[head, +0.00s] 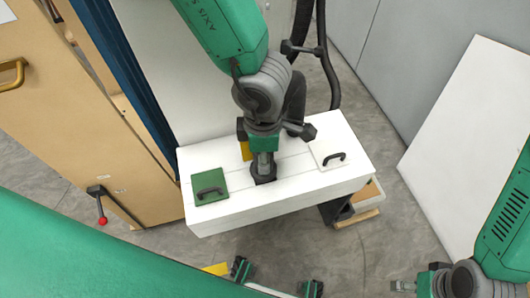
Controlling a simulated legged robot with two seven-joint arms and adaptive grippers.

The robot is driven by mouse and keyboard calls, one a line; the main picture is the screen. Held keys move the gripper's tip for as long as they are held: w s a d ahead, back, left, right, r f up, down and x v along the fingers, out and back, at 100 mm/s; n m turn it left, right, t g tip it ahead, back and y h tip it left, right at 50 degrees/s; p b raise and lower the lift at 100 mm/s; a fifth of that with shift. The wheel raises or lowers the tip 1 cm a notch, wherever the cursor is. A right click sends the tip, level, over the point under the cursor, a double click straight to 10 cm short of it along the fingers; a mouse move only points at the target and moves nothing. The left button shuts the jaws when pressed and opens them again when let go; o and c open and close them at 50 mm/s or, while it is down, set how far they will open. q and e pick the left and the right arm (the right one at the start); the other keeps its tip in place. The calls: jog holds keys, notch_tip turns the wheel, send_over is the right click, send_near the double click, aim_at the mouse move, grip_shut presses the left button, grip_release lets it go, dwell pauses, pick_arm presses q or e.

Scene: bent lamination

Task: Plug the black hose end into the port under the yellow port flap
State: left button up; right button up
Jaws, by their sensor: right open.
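My right gripper (264,168) points down at the middle of a white box (285,205). It is open, but its fingers are hard to make out. A black piece, perhaps the black hose end (264,179), is at its tip on the box top. I cannot tell how deep it sits. A small part of the yellow port flap (245,151) shows just left of the gripper. The port itself is hidden. A black hose (333,85) hangs behind my wrist and loops toward it.
A green flap (210,182) with a black handle is at the box's left, and a white flap (322,150) with a black handle at its right. A tan cabinet (75,110) stands left, with a red-knobbed lever (101,205). A white panel (470,130) stands right.

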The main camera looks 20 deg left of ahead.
pick_arm(q)
jog(key=shift+f+b, duration=0.55)
jog(key=shift+f, duration=0.35)
jog(key=o, duration=1.1)
jog(key=shift+r, duration=0.15)
notch_tip(320, 180, up, 12)
jog(key=shift+f, duration=0.15)
